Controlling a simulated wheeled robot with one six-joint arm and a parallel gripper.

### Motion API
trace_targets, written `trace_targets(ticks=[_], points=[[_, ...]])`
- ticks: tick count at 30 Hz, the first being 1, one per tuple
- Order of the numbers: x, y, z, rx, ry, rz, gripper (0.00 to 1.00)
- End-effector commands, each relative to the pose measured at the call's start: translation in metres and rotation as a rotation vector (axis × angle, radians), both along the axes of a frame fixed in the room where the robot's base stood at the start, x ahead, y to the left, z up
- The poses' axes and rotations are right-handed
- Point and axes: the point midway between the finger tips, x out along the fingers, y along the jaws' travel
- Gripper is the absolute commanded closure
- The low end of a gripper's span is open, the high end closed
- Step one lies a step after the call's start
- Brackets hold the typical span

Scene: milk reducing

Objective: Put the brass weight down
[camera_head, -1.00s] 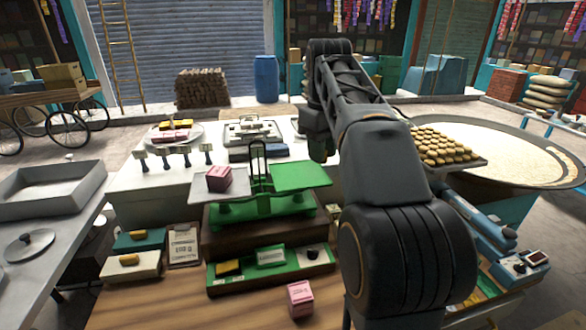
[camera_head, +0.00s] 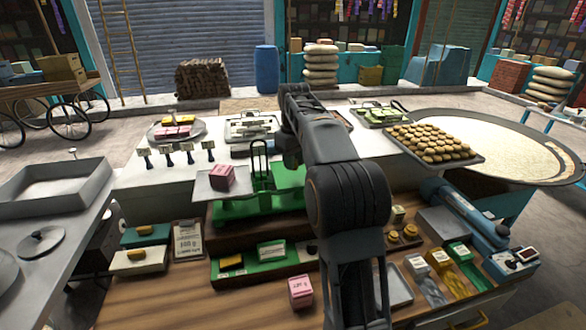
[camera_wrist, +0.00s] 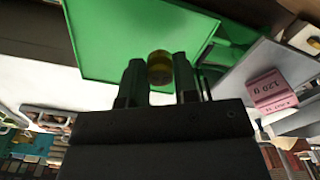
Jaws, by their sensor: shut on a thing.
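The brass weight (camera_wrist: 159,67) is between the two fingers of my gripper (camera_wrist: 159,76) in the wrist view, and the gripper is shut on it. Both are over the green pan (camera_wrist: 125,40) of the balance; I cannot tell whether the weight touches the pan. In the head view the green balance (camera_head: 240,210) stands on a wooden base, with its right pan partly behind my arm. My arm hides the gripper and weight there. A pink box (camera_head: 222,178) sits on the pale left pan (camera_head: 205,190); its wrist-view label reads 120 g (camera_wrist: 270,91).
Other brass weights (camera_head: 410,231) stand on the counter right of my arm. A second pink box (camera_head: 300,291) lies at the front. A tray of round sweets (camera_head: 435,143) is at the back right. A metal tray (camera_head: 50,185) is at the left.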

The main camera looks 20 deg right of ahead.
Motion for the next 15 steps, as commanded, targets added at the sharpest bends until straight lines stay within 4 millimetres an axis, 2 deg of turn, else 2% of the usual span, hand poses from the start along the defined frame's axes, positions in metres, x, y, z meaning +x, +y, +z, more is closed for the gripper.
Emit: trace_targets(ticks=[7,15], points=[[0.002,0.0,-0.028,0.0,0.002,0.0,0.97],[0.002,0.0,-0.033,0.0,0.001,0.001,0.97]])
